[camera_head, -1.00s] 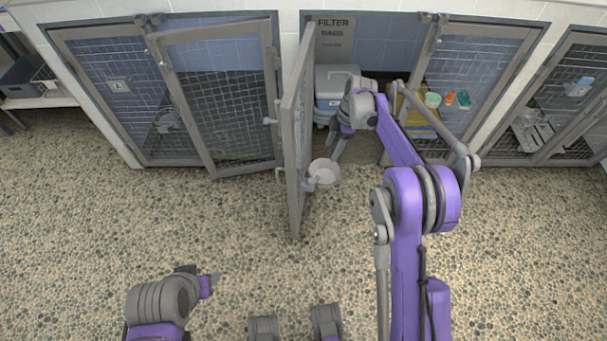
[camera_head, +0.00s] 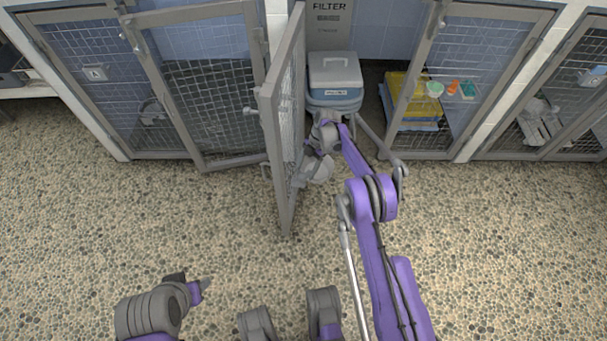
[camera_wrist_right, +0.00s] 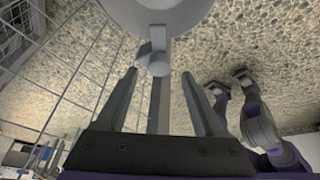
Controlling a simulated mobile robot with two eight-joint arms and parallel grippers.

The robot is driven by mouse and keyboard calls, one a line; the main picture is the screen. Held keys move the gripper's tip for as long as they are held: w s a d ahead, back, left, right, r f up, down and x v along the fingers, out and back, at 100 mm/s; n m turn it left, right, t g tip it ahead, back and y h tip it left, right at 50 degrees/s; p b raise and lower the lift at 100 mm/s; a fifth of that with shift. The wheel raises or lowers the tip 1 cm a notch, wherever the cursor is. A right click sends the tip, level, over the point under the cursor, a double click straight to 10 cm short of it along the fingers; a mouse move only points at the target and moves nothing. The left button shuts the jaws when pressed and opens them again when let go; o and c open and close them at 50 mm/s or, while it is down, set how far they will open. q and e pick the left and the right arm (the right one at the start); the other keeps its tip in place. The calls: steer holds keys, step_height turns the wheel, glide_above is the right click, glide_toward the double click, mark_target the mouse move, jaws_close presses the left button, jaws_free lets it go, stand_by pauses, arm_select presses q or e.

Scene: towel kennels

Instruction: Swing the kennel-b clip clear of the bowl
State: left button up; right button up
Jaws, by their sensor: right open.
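The open mesh door (camera_head: 283,120) of the middle kennel stands out towards me. A pale round bowl (camera_head: 319,169) hangs on the door's right side, partly behind my right gripper (camera_head: 317,155). In the right wrist view the bowl (camera_wrist_right: 160,12) fills the top. My right gripper (camera_wrist_right: 159,76) is open, one finger on each side of the clip, with gaps showing. My left gripper (camera_head: 202,288) is low at the left over the floor, far from the bowl; its jaws are unclear.
A white-lidded box (camera_head: 334,75) sits inside the middle kennel, under a FILTER sign (camera_head: 330,18). Yellow and blue folded towels (camera_head: 410,108) lie to its right. Mesh doors stand on both sides. The pebbled floor (camera_head: 480,250) in front is clear.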

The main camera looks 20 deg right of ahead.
mark_target(303, 176)
steer(key=shift+x, duration=1.55)
jaws_close()
